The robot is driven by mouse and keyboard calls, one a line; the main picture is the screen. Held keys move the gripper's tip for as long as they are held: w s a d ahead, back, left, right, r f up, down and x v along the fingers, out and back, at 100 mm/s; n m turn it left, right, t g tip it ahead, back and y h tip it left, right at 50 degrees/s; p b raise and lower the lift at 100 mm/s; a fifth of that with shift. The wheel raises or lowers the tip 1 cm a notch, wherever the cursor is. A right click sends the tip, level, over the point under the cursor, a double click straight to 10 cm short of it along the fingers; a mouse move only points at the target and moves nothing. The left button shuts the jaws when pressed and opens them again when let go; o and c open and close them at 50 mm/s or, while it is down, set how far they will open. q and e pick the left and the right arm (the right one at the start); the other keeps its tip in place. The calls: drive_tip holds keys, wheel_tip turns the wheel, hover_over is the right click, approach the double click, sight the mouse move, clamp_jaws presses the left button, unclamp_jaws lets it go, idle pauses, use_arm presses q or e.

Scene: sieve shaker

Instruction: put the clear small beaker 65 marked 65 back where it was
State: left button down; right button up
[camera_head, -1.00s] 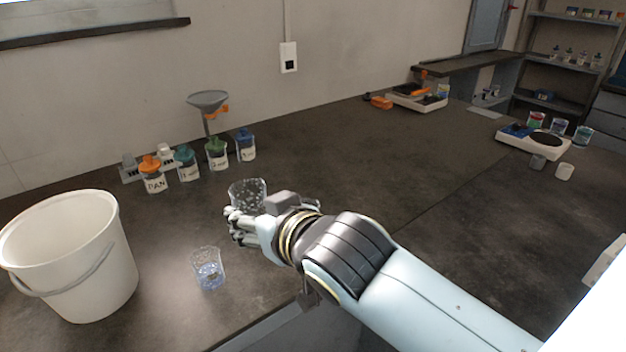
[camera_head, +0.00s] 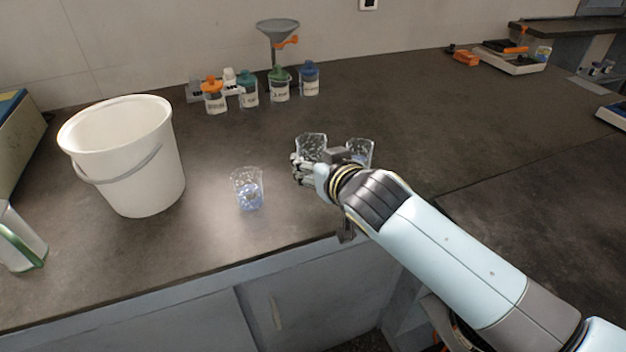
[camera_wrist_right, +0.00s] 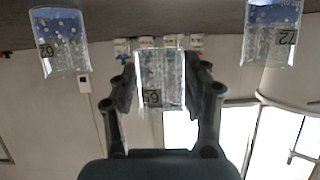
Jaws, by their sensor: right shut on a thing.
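My right gripper (camera_head: 304,167) is shut on a clear small beaker (camera_head: 311,146). In the right wrist view, which is upside down, the beaker (camera_wrist_right: 162,75) stands between the two fingers of the gripper (camera_wrist_right: 162,92). Its dark label looks like 65. The beaker is about upright; I cannot tell whether its base touches the bench. A second clear beaker (camera_head: 361,150) stands just right of it, partly hidden by my wrist. A third beaker with bluish contents (camera_head: 248,190) stands to the left, nearer the front edge. My left gripper is not in view.
A white bucket (camera_head: 135,175) stands at the left. Several lidded jars (camera_head: 249,92) and a funnel on a stand (camera_head: 278,28) are at the back. The dark bench (camera_head: 225,245) is clear between the bucket and the third beaker.

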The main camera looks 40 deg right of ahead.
sight(313, 192)
drive_tip(key=shift+w+d+f, duration=0.15)
drive_tip(key=shift+w+f, duration=0.35)
drive_tip(key=shift+w, duration=0.1)
drive_tip(key=shift+f+b, duration=0.6)
drive_tip(key=shift+f, duration=1.25)
drive_tip(key=shift+f, duration=0.2)
drive_tip(key=o, duration=1.2)
drive_tip(key=shift+r, duration=0.2)
